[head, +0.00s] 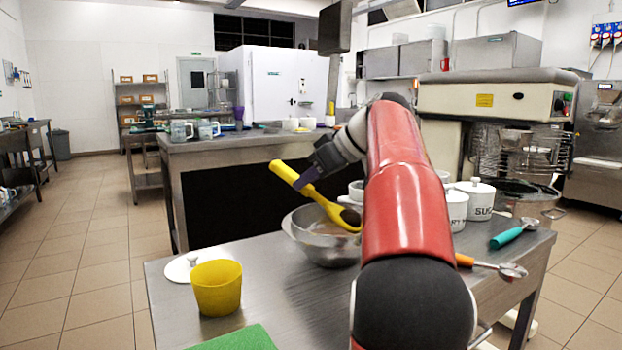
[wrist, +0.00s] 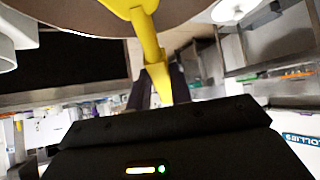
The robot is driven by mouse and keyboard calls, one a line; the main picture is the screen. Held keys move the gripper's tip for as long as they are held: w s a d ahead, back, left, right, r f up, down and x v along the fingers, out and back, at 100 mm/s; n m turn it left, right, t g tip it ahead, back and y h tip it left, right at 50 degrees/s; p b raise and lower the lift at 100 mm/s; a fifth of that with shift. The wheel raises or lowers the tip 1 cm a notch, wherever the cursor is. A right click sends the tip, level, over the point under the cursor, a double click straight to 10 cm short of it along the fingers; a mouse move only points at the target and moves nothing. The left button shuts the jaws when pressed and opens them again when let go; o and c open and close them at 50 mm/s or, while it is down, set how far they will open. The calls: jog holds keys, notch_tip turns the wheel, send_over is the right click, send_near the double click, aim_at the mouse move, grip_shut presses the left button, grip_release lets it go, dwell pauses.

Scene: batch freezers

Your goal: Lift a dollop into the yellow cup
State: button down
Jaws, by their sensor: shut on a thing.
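The yellow cup (head: 217,288) stands upright on the near left of the steel table. My gripper (head: 312,178) is shut on the handle of a yellow spoon (head: 328,206). The spoon slants down to the right over the metal bowl (head: 318,250), its head at the bowl's far rim or inside it. The bowl holds something brownish. I cannot tell whether the spoon carries any of it. In the wrist view the yellow spoon (wrist: 152,48) runs from between my fingers toward the bowl (wrist: 85,22).
A white lid (head: 185,266) lies behind the cup, and a green cloth (head: 240,340) lies in front of it. White canisters (head: 480,199), a teal scoop (head: 512,233) and an orange-handled spoon (head: 510,270) are at the right. The table is clear between cup and bowl.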

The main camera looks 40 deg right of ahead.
aim_at(284, 167)
jog(key=shift+w+a+r+p, duration=0.1)
jog(key=shift+w+r+p, duration=0.1)
jog(key=shift+r+p, duration=0.75)
jog(key=shift+w+a+r+p, duration=0.1)
jog(key=shift+w+r+p, duration=0.1)
jog(key=shift+r+p, duration=0.75)
jog(key=shift+w+a+g+h, duration=0.15)
jog(key=shift+w+a+g, duration=0.05)
jog(key=shift+w+g, duration=0.2)
jog(key=shift+w+a+g+h, duration=0.2)
jog(key=shift+w+g, duration=0.1)
jog(key=shift+w, duration=0.2)
jog(key=shift+w+a+r+g+h, duration=0.1)
jog(key=shift+w+a+g+h, duration=0.15)
jog(key=shift+w+g, duration=0.45)
jog(key=shift+w+a+g, duration=0.1)
jog(key=shift+g, duration=0.2)
jog(key=shift+a, duration=0.15)
